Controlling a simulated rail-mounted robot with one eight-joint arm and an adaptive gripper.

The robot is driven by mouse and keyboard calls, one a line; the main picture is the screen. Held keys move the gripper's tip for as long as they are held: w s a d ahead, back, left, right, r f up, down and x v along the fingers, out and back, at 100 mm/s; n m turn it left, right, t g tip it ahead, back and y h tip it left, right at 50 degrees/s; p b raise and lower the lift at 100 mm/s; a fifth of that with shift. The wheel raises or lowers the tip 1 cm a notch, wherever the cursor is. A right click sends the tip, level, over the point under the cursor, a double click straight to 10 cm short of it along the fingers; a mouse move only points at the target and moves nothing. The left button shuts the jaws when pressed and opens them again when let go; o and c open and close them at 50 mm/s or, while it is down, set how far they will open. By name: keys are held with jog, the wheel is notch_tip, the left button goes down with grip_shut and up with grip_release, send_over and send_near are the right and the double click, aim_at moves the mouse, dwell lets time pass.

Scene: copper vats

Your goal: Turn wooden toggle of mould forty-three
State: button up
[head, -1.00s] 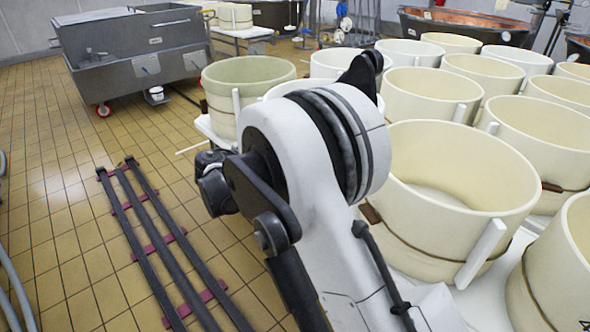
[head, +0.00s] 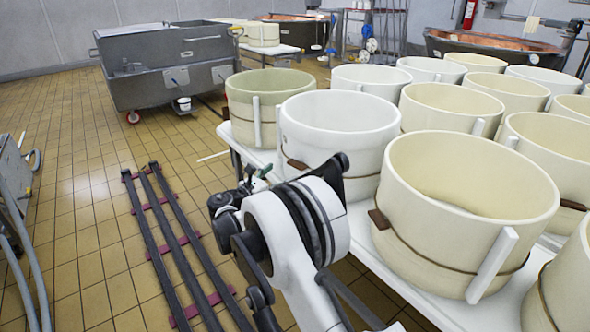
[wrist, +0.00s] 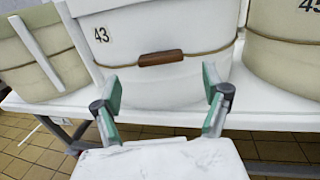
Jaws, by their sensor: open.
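Mould forty-three is a white round mould (wrist: 200,45) in the middle of the wrist view, marked 43, with a cord around it. Its brown wooden toggle (wrist: 160,58) lies roughly level on the cord, facing the wrist camera. In the head view it appears to be the white mould (head: 340,130) just beyond my arm; my arm covers part of its lower side. My gripper (wrist: 163,92) is open and empty, its green-padded fingers spread left and right of the toggle and lower in the picture, apart from it. In the head view the gripper (head: 250,183) is partly hidden behind my arm.
A greenish mould (head: 265,95) stands left of it and a cream mould (head: 460,215) right, marked 45 in the wrist view. Several more moulds crowd the white table (wrist: 170,118). Dark floor rails (head: 180,240) and a grey vat (head: 165,70) lie left, with open tiled floor around.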

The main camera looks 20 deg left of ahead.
aim_at(294, 166)
jog(key=b+x, duration=0.1)
jog(key=x, duration=0.6)
jog(key=shift+w+d+b, duration=0.1)
jog(key=shift+w+b, duration=0.05)
jog(key=shift+b, duration=0.25)
jog(key=c, duration=1.2)
